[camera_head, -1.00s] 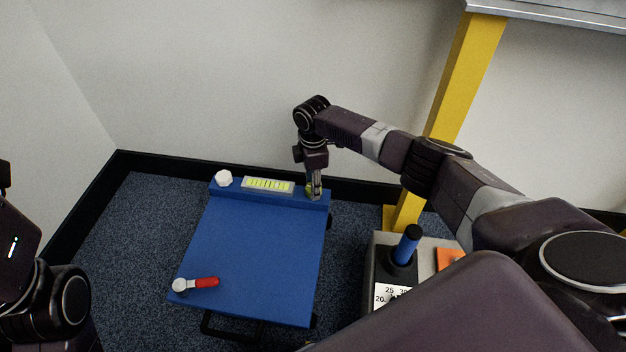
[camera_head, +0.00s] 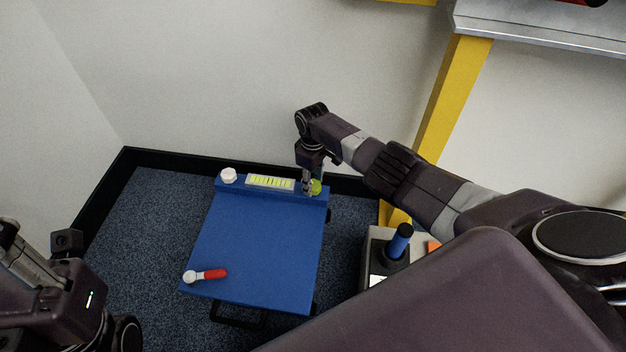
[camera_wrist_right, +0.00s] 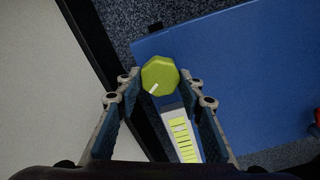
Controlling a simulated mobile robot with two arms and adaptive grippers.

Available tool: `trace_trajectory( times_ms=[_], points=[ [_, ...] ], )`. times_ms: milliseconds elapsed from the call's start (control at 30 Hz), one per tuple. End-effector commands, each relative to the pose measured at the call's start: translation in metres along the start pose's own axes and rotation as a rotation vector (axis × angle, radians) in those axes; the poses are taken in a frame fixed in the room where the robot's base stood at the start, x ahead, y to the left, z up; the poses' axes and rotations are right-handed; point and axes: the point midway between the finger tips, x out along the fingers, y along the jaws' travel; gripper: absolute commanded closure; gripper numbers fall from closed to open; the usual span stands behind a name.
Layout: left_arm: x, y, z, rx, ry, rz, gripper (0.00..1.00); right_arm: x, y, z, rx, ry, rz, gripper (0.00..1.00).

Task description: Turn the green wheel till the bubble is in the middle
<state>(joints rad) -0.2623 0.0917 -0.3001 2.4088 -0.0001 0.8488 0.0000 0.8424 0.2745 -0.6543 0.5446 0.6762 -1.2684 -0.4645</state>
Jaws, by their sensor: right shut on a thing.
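The green wheel (camera_head: 316,187) is at the right end of the blue table's raised back ledge. In the right wrist view the wheel (camera_wrist_right: 160,75) is a faceted yellow-green knob with a white mark towards its lower left. My right gripper (camera_head: 312,187) comes down on it from above, shut with one finger on each side of the wheel. The level vial (camera_head: 270,182) lies left of the wheel. The vial (camera_wrist_right: 184,140) also shows between the fingers in the wrist view, with dark graduation lines; I cannot tell the bubble's place surely. My left gripper (camera_head: 28,262) is partly in view at the left edge, its jaws unclear.
A white knob (camera_head: 228,175) is at the ledge's left end. A red-handled lever (camera_head: 208,275) is at the front left of the blue table (camera_head: 258,240). Right of it stands a grey box with a blue-handled stick (camera_head: 400,242), near a yellow post (camera_head: 450,95). The wall is close behind.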

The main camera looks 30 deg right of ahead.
Motion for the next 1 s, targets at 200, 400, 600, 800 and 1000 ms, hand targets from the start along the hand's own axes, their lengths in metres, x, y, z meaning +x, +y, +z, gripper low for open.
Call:
trace_trajectory(
  times_ms=[200, 400, 600, 800, 1000],
  points=[
    [-0.0004, 0.0, -0.0012, -0.001, -0.004, -0.003, 0.71, 0.0001, -0.0012, 0.0003, 0.058, -0.002, -0.003, 0.89],
    [-0.0004, 0.0001, -0.0019, -0.002, -0.002, -0.003, 0.71, 0.0005, -0.0009, 0.0004, 0.075, -0.002, -0.002, 0.89],
    [-0.0011, 0.0, -0.0014, -0.002, -0.005, -0.004, 0.71, 0.0005, -0.0008, 0.0003, 0.075, -0.002, -0.002, 0.89],
    [-0.0022, -0.0001, -0.0006, -0.002, -0.011, -0.005, 0.71, 0.0004, -0.0007, 0.0002, 0.074, -0.001, -0.002, 0.55],
    [-0.0029, -0.0001, 0.0, -0.002, -0.014, -0.006, 0.71, 0.0002, -0.0003, 0.0, 0.073, -0.001, -0.001, 0.47]
  ],
)
